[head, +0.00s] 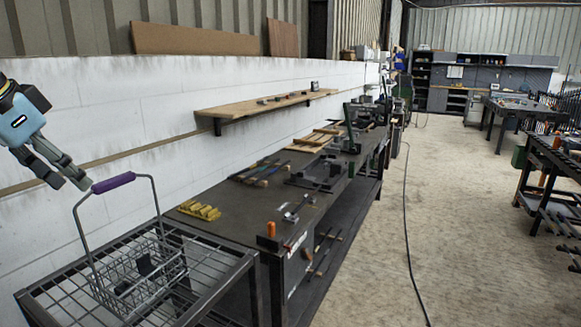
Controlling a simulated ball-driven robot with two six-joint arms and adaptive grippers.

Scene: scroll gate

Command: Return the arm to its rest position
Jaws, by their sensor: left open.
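My left arm comes in at the upper left edge. Its gripper (69,182) is open, with both grey fingers pointing down and right. It is empty, and its fingertips are just left of the purple grip of a wire basket (140,282). In this view they look apart from the purple grip (113,182). The basket's handle stands upright, and a dark object (147,264) shows inside the basket. My right gripper is not in view.
The basket stands on a black metal grid rack (214,258). A long dark workbench (240,205) with yellow parts and tools runs back along the white wall. A wooden shelf (262,104) juts from that wall. Open concrete floor lies right, crossed by a black cable (405,220).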

